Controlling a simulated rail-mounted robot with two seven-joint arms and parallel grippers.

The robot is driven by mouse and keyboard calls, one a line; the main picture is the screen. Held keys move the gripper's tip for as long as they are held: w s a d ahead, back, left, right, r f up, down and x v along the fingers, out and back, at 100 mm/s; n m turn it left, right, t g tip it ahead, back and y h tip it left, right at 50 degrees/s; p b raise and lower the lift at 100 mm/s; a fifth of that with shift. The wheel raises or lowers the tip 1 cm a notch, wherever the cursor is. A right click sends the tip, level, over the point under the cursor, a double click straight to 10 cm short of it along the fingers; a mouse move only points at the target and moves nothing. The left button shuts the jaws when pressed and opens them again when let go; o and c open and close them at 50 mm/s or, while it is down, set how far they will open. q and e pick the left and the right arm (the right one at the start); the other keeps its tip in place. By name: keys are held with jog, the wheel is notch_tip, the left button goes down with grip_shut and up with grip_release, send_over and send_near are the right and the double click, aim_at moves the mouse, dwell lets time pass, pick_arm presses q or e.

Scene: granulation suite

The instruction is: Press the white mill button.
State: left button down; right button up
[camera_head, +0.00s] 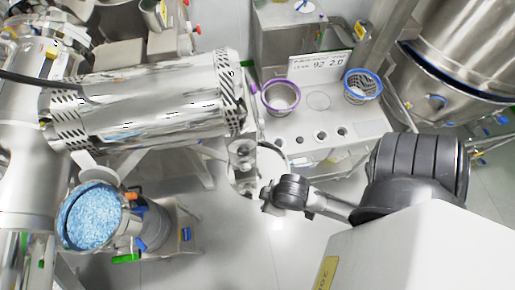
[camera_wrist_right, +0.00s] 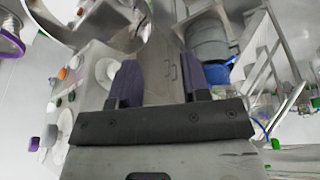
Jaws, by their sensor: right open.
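In the right wrist view, a pale panel (camera_wrist_right: 92,52) stands left of my right gripper. Pale round shapes also show there, but I cannot tell which is the white mill button. My right gripper (camera_wrist_right: 163,82) is open, its two dark fingers apart, with a grey steel part visible between and beyond them. My left gripper is not in view.
A large steel cylinder (camera_head: 150,98) lies across the left. Below it is a bowl of blue granules (camera_head: 92,216). A white bench (camera_head: 355,122) holds a purple-rimmed basket (camera_head: 281,96) and a blue-rimmed basket (camera_head: 362,86). A steel vessel (camera_head: 465,45) stands upper right. Floor is clear below the gripper.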

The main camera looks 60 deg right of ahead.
jog(key=shift+w+a, duration=0.1)
grip_shut()
dwell(0.3)
dwell(1.3)
